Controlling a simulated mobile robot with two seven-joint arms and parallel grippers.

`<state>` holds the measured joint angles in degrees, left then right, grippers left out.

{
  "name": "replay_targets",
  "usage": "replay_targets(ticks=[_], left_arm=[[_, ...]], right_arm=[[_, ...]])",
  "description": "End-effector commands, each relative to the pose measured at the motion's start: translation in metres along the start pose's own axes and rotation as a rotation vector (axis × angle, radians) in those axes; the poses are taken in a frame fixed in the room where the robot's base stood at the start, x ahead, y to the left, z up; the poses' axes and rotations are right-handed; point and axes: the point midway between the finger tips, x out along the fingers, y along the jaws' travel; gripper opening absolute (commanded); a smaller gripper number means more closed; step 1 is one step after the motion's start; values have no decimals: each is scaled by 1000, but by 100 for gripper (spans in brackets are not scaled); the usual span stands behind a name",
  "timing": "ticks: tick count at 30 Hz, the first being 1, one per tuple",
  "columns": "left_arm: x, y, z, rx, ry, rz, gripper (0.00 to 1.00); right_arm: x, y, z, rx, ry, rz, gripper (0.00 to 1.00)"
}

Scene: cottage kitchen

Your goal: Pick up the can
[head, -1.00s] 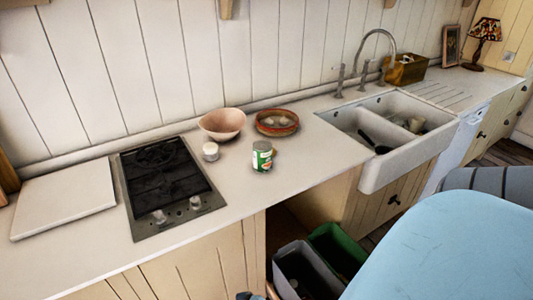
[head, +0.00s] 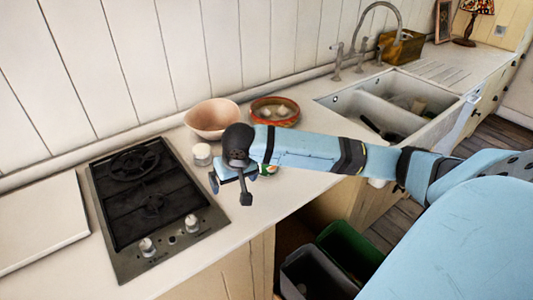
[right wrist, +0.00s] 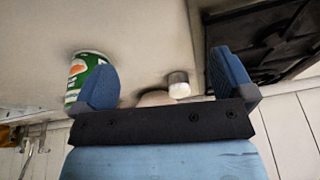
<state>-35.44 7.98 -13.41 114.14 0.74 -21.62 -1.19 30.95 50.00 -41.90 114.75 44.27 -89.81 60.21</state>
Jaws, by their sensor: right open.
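The can (head: 268,170), white and green, stands on the white counter (head: 215,243). In the head view my right arm hides most of it, and only a low part shows beneath the forearm. In the right wrist view the can (right wrist: 80,72) stands at the left, partly behind the left finger. My right gripper (head: 230,190) is open and empty, above the counter and left of the can in the head view. In the right wrist view the can lies outside the gap of the gripper (right wrist: 163,80). My left gripper is not in view.
A small white jar (head: 202,153) stands near the gripper, with a pink bowl (head: 211,119) and a red dish (head: 275,112) behind. The black hob (head: 150,205) is at left, the double sink (head: 400,110) at right. Two bins (head: 315,275) stand below the counter.

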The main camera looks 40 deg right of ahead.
Motion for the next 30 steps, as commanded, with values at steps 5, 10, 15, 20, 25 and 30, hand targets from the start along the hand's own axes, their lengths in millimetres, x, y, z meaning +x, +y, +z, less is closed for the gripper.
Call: replay_targets(ticks=[5, 10, 15, 20, 25, 30], left_arm=[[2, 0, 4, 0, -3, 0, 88], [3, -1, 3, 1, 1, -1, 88], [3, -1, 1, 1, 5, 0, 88], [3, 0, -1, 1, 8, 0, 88], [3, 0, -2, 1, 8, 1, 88], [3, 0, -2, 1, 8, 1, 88]], right_arm=[[-44, 69, -65, 268, 13, 132, 100], [-75, 111, -93, 452, 17, 190, 100], [-78, 126, -100, 520, 15, 207, 100], [-49, 132, -98, 522, 13, 208, 100], [-18, 138, -97, 520, 15, 206, 100], [-2, 141, -96, 518, 16, 204, 100]])
